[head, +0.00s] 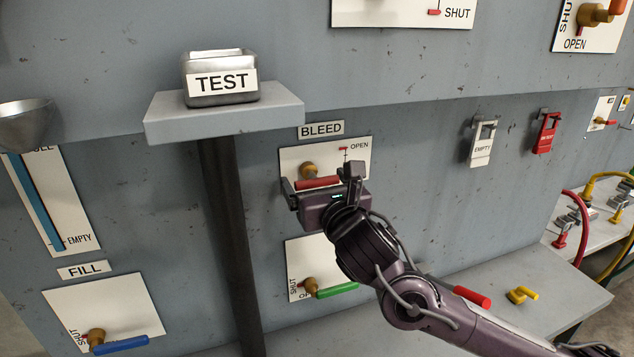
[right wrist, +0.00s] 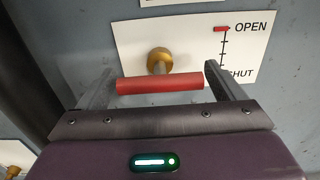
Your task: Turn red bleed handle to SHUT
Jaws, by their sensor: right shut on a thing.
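The red bleed handle (head: 317,183) is a short bar on a brass hub (head: 309,170), on the white plate under the BLEED label (head: 321,129). In the right wrist view the red handle (right wrist: 159,84) lies nearly level between the fingers, in front of the brass hub (right wrist: 160,61). The scale (right wrist: 224,45) to its right has OPEN at the top with a red mark, and SHUT lower down, partly hidden by a finger. My left gripper is not in view.
Below is a green handle (head: 337,290) on another plate. A blue handle (head: 121,344) sits at lower left under FILL. The TEST container (head: 221,78) stands on a shelf (head: 225,119) at upper left. Red and yellow handles (head: 471,296) (head: 522,295) lie along the right ledge.

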